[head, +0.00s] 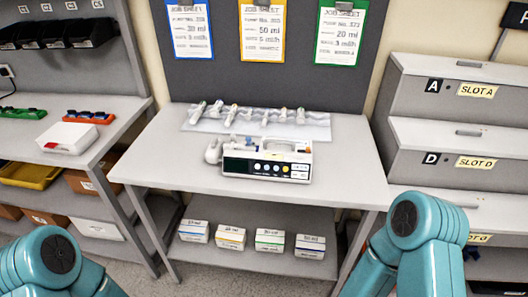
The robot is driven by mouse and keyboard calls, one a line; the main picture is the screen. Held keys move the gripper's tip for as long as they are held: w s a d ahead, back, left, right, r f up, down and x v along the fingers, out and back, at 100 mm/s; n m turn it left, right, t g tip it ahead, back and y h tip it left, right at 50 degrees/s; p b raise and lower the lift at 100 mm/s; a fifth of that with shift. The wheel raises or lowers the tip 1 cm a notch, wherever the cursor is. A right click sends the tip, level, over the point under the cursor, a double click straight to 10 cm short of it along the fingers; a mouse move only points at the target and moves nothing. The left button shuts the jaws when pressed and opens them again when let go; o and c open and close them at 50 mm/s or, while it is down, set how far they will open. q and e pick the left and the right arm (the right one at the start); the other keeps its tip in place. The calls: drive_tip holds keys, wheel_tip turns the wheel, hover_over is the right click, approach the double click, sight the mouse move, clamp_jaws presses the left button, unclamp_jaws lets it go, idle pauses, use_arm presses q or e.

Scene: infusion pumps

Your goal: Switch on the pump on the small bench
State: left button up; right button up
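The pump (266,160) is a white unit with a dark front panel and a row of small round buttons. It lies near the middle of the small bench (340,190), its front facing me. I cannot tell from its panel whether it is lit. Teal links of my arms show at the lower left and lower right, well short of the pump. Both my grippers are outside the view.
A clear sheet (310,124) with several syringes lies behind the pump. Several small boxes (270,240) stand on the shelf below. A left bench (110,108) and a right slotted cabinet (450,135) flank the bench. The bench front is clear.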

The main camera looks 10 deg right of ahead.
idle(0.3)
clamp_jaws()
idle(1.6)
